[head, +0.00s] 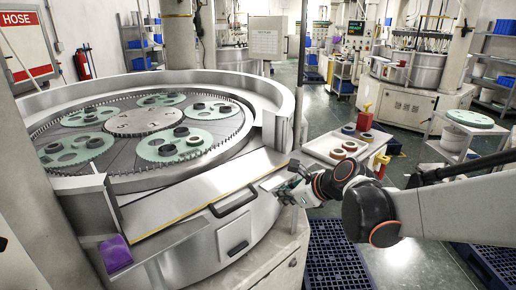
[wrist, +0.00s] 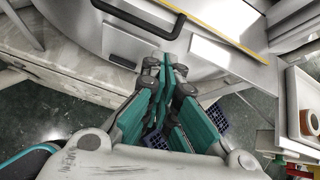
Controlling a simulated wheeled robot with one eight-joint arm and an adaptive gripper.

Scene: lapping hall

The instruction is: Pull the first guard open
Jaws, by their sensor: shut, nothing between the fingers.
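My gripper (head: 284,190) is to the right of the handle in the head view, close to the machine's front. In the wrist view my gripper (wrist: 168,65) has its teal fingers shut with nothing between them. The guard looks closed against the machine.
A white cart (head: 330,148) with red and brown rings stands right of the machine. A purple block (head: 115,253) sits at the machine's left front corner. Blue pallets (head: 338,255) lie on the floor below my arm. A white table (head: 462,135) stands at the right.

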